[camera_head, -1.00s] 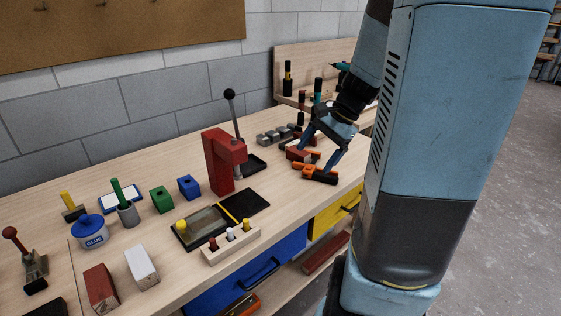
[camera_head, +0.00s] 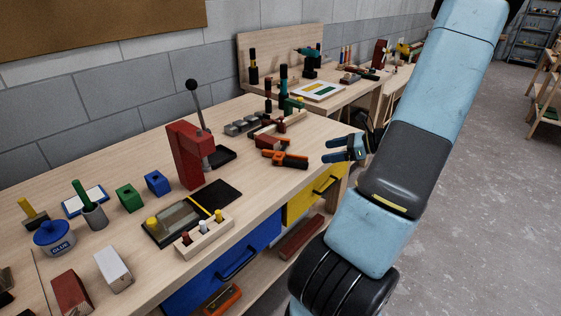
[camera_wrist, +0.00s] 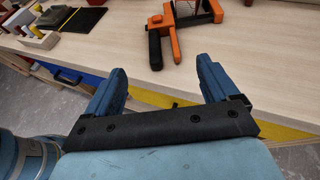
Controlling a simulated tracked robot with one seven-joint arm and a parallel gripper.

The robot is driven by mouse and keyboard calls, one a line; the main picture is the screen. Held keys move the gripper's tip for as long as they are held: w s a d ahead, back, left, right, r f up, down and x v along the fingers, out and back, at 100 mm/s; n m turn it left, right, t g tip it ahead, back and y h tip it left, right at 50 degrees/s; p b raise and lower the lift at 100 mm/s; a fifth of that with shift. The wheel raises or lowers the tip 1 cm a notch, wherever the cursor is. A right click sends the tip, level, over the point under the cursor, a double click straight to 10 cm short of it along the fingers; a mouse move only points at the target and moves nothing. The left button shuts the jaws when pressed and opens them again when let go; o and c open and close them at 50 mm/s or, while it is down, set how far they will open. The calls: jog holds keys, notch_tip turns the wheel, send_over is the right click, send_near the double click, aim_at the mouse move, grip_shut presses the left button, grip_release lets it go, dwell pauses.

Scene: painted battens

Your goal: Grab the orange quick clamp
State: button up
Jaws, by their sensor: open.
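The orange quick clamp (camera_head: 286,159), orange with black parts, lies on the wooden bench near its right front edge. In the wrist view the clamp (camera_wrist: 175,42) lies beyond my fingertips, at the top centre. My gripper (camera_head: 326,152) is open and empty, just off the bench's right end, to the right of the clamp and apart from it. In the wrist view my gripper (camera_wrist: 162,72) shows two blue fingers spread wide with nothing between them.
A dark red block (camera_head: 268,142) lies just behind the clamp. A red press (camera_head: 187,156) with a lever stands to its left. The wooden bench (camera_head: 262,188) is bare in front of the clamp. A yellow drawer (camera_head: 303,203) is below the bench edge.

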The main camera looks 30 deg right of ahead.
aim_at(295, 157)
jog(key=x, duration=1.3)
jog(key=shift+w+a, duration=0.1)
jog(key=shift+w, duration=0.2)
